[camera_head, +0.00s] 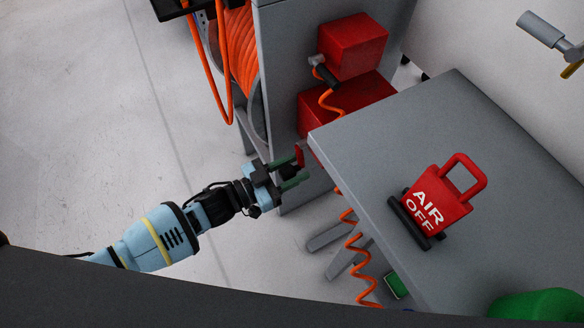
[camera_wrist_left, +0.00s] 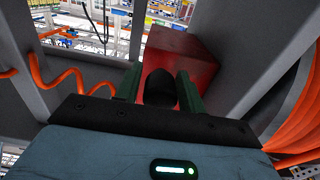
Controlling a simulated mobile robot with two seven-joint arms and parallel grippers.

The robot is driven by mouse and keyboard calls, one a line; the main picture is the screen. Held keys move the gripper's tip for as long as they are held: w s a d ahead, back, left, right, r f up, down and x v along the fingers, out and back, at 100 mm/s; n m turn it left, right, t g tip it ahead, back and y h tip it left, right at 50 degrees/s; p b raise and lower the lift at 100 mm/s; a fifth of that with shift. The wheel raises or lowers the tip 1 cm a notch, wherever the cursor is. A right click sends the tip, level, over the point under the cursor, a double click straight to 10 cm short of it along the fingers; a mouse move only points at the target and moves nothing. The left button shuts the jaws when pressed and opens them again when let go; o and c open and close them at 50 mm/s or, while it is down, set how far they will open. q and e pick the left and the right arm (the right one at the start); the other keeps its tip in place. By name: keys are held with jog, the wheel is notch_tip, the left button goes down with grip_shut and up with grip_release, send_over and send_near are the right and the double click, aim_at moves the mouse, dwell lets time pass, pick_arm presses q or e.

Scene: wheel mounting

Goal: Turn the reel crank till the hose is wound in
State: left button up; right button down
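The hose reel (camera_head: 241,45) carries wound orange hose on the left side of a grey cabinet (camera_head: 285,45). A loose orange loop (camera_head: 221,95) hangs from it. My left gripper (camera_head: 291,172) reaches in by the cabinet's lower side. Its green fingers are on either side of a dark knob, which seems to be the crank's handle. In the left wrist view the dark rounded knob (camera_wrist_left: 161,90) fills nearly the whole gap between the fingers. A small red piece (camera_head: 299,155) shows beside the fingertips. The rest of the crank is hidden. My right gripper is not in view.
A grey table (camera_head: 400,135) is close to the right of my left gripper. On it stands a red "AIR OFF" tag (camera_head: 438,200). Red boxes (camera_head: 352,45) are on the cabinet's far side. A coiled orange hose (camera_head: 355,245) hangs below the table edge. The floor left is clear.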

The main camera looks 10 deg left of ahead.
pick_arm(q)
grip_shut()
jog(key=shift+w+a+m, duration=0.1)
jog(key=shift+m, duration=0.2)
jog(key=shift+w+a+f+m+b, duration=0.1)
jog(key=shift+w+a+m, duration=0.3)
jog(key=shift+m, duration=0.65)
jog(key=shift+w+a+r+m+b, duration=0.2)
jog(key=shift+w+m, duration=0.25)
jog(key=shift+m, duration=0.65)
jog(key=shift+w+a+f+m+b, duration=0.15)
jog(key=shift+w+a+m, duration=0.25)
jog(key=shift+m, duration=0.65)
jog(key=shift+w, duration=0.1)
jog(key=shift+o, duration=1.4)
grip_release()
